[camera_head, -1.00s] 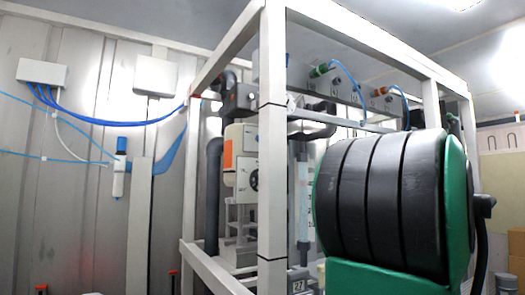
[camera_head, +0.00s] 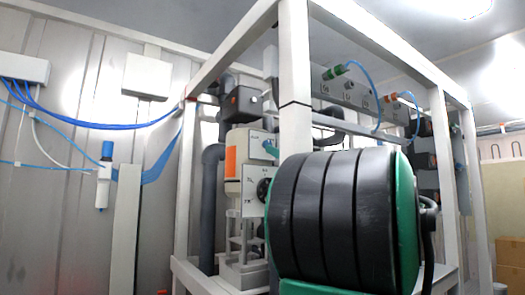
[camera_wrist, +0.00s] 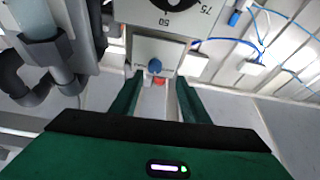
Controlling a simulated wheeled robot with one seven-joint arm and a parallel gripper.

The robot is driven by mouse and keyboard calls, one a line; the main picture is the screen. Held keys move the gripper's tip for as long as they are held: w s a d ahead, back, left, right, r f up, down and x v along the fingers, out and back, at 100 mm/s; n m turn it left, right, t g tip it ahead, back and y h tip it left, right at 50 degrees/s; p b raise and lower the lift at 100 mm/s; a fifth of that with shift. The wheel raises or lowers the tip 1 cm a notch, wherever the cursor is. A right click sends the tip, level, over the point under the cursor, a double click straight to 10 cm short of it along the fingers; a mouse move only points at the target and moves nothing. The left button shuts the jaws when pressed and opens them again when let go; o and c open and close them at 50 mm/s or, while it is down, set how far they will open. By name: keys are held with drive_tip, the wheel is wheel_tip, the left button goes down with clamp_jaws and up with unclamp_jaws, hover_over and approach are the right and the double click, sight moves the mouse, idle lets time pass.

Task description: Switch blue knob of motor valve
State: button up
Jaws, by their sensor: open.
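The blue knob (camera_wrist: 154,66) is small and round, on the light front panel of the motor valve (camera_wrist: 172,48) in the wrist view. My gripper (camera_wrist: 158,78) is open, its two green fingers spread. The knob appears just beyond the fingertips, roughly centred between them; I cannot tell whether they touch the panel. A small red part (camera_wrist: 159,81) shows just below the knob. In the head view the motor valve (camera_head: 233,170) is a beige body with an orange panel and a black dial. My arm partly covers it there, and the blue knob cannot be made out.
A white frame (camera_head: 295,80) surrounds the valve, with one post close beside my arm. Dark pipes (camera_head: 211,190) run left of the valve. A blue-topped filter (camera_head: 104,175) and blue hoses are on the left wall.

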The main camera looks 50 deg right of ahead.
drive_tip(key=d+x, duration=0.1)
drive_tip(key=x, duration=0.6)
drive_tip(key=shift+w+r, duration=0.2)
drive_tip(key=shift+w, duration=0.05)
drive_tip(key=shift+c, duration=0.7)
drive_tip(key=c, duration=0.9)
